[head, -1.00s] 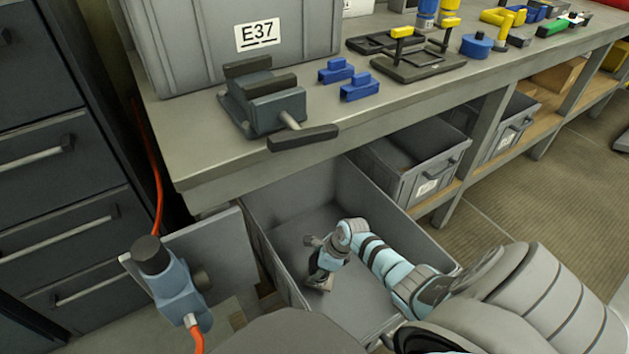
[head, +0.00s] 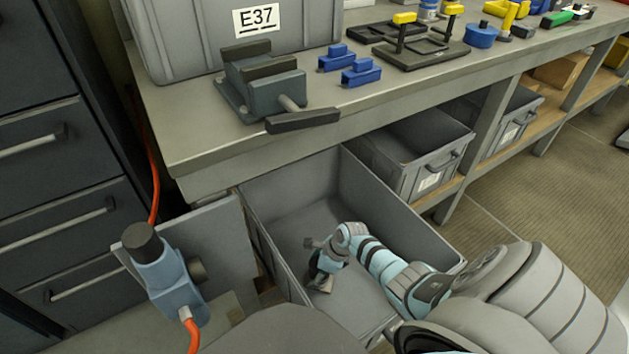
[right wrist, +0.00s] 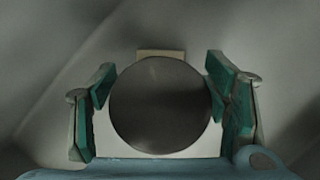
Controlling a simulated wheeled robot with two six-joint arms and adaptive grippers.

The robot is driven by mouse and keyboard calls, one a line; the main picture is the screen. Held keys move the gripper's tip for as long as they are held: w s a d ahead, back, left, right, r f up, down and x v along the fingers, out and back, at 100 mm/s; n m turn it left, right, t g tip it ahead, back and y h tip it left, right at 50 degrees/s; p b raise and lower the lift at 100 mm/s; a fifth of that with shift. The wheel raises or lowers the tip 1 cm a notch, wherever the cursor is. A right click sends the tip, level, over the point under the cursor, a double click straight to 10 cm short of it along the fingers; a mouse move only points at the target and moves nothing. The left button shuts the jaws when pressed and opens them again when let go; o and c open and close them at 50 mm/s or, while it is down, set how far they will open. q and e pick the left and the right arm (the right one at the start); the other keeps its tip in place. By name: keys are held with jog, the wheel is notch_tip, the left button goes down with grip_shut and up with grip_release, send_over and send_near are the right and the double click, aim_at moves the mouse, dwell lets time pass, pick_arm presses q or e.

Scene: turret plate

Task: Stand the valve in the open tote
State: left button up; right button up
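The open tote (head: 402,225) is a grey bin below the bench, pulled out, with a bare interior. My right gripper (head: 322,268) is down inside it, near the middle of the tote. In the right wrist view the two green-padded fingers (right wrist: 160,95) stand at both sides of a dark round face (right wrist: 160,105), which I take to be the valve's end, and appear shut on it. A pale part shows behind the disc. In the head view the valve is mostly hidden by my gripper; whether it touches the tote floor cannot be told. My left gripper is out of view.
A blue-grey device (head: 170,285) with a black cap and orange hose stands left of the tote by a grey plate (head: 215,250). A vise (head: 262,88) and blue blocks (head: 360,72) are on the bench (head: 215,145). Another bin (head: 425,150) sits on the shelf.

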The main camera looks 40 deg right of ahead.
jog(key=shift+r+p, duration=0.4)
jog(key=p+v, duration=0.3)
jog(key=v, duration=0.2)
jog(key=shift+r+p, duration=0.2)
jog(key=shift+p, duration=0.15)
pick_arm(q)
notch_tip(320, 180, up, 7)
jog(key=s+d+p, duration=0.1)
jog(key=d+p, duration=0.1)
jog(key=p, duration=0.1)
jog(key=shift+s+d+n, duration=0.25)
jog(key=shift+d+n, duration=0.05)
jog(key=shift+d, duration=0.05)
pick_arm(e)
jog(key=v, duration=0.6)
jog(key=shift+s, duration=0.15)
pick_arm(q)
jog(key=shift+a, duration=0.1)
pick_arm(e)
jog(key=shift+d+r, duration=0.1)
jog(key=shift+d, duration=0.1)
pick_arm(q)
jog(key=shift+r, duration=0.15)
pick_arm(e)
jog(key=shift+r, duration=0.1)
